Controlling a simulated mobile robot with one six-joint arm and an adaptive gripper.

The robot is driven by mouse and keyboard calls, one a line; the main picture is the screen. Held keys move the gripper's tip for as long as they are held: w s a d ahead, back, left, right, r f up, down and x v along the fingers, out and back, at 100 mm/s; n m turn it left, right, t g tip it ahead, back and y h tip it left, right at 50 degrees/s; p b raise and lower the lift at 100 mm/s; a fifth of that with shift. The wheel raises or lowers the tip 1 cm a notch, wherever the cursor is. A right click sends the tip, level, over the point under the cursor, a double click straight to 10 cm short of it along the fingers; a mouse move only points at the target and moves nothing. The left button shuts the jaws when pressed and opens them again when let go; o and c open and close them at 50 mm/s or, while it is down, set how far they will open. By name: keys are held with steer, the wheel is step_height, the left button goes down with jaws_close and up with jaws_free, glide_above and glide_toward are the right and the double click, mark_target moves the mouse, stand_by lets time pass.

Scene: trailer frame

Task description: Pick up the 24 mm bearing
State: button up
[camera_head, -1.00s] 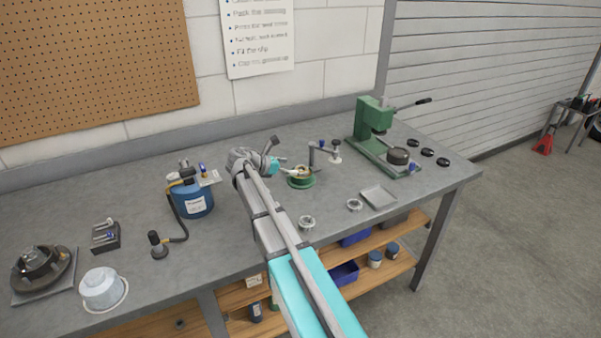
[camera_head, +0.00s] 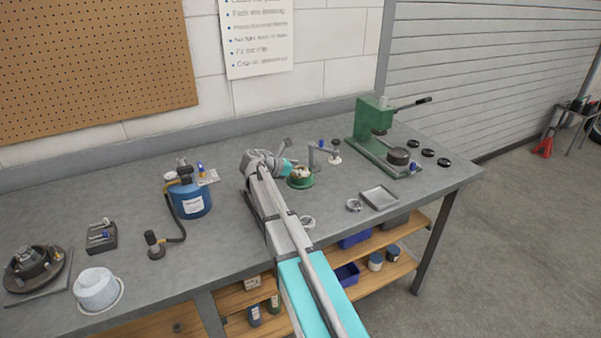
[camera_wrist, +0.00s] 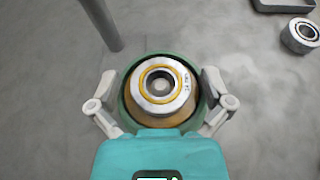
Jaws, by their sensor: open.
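A silver bearing (camera_wrist: 161,84) with a gold ring and a dark bore sits tilted in a brownish cup within a round green fixture (camera_wrist: 126,106). Small print on its face is too small to read with certainty. My gripper (camera_wrist: 160,92) is open, its fingers left and right of the fixture, with the bearing in view between them; contact cannot be told. In the head view, the green fixture (camera_head: 301,182) is partly behind my arm. Another bearing (camera_wrist: 301,35) lies at the upper right of the wrist view and shows in the head view (camera_head: 354,205).
A grey post (camera_wrist: 102,22) stands close behind the fixture. A shallow tray (camera_head: 379,198) and a green press (camera_head: 372,135) are to the right. A third ring-shaped part (camera_head: 307,222) lies beside my arm. A blue canister (camera_head: 190,200) with a hose is to the left.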

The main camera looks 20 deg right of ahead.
steer(key=c, duration=1.2)
steer(key=shift+r, duration=0.15)
step_height(320, 180, up, 2)
steer(key=p, duration=0.2)
steer(key=shift+r+p, duration=0.25)
steer(key=shift+p, duration=0.15)
steer(key=s+d+r+p, duration=0.3)
steer(key=s+r+p, duration=0.7)
steer(key=s, duration=0.3)
steer(key=shift+s+d, duration=0.25)
steer(key=shift+d, duration=0.15)
steer(key=shift+r, duration=0.1)
